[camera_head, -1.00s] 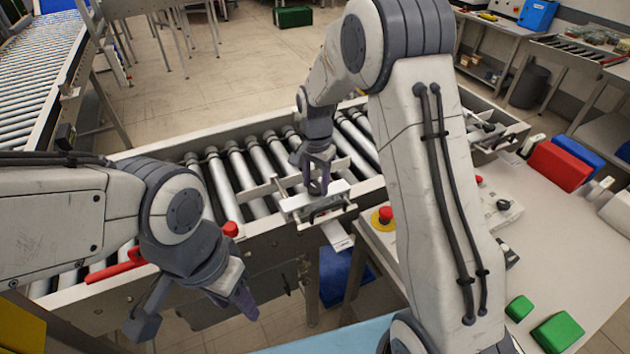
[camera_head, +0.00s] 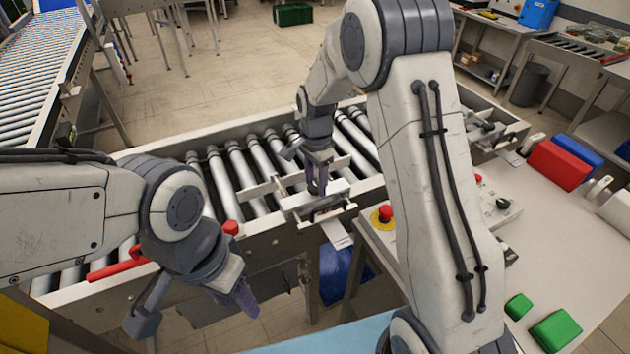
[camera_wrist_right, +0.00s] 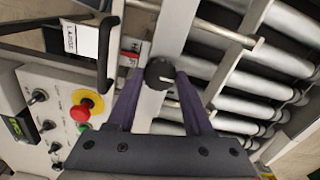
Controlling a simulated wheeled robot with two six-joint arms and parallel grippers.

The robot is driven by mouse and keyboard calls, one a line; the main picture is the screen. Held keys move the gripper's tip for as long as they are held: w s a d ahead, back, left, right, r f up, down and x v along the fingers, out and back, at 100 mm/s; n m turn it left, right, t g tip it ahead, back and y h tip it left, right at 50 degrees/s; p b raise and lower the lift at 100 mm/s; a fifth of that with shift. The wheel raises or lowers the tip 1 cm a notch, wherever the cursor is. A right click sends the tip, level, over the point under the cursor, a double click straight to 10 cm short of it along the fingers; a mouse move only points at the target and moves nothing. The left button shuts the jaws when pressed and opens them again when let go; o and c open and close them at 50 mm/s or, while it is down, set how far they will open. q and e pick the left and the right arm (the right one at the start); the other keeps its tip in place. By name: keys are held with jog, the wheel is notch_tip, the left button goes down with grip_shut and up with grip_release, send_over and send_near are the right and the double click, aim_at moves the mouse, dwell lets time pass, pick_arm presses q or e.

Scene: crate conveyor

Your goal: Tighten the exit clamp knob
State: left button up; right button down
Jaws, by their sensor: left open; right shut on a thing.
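The exit clamp knob (camera_wrist_right: 160,73) is dark and round with a pale line across it, and sits on a light metal bar (camera_wrist_right: 172,35). My right gripper (camera_wrist_right: 160,84) is shut on it, a purple finger on each side. In the head view my right gripper (camera_head: 317,185) points down at the clamp on the conveyor's near rail, and its fingers hide the knob there. My left gripper (camera_head: 246,302) is open and empty, hanging in front of the conveyor, away from the clamp.
Metal rollers (camera_head: 240,165) lie behind the clamp. A red emergency button (camera_head: 385,213) stands close to its right; the wrist view shows more control knobs (camera_wrist_right: 38,96) there. A red lever (camera_head: 118,268) is near my left arm. Green blocks (camera_head: 556,331) lie on the right table.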

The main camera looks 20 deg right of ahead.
aim_at(316, 186)
jog(key=shift+d, duration=0.1)
jog(key=shift+c, duration=1.5)
grip_release()
notch_tip(316, 186, up, 11)
jog(key=b, duration=0.2)
jog(key=shift+f, duration=0.2)
jog(key=s+a+r+n, duration=0.2)
jog(key=s+a+n, duration=0.85)
jog(key=s, duration=0.45)
jog(key=s+f+n+y, duration=0.1)
jog(key=s+f+n, duration=0.2)
jog(key=s+n, duration=0.7)
jog(key=s, duration=0.5)
jog(key=shift+f, duration=0.15)
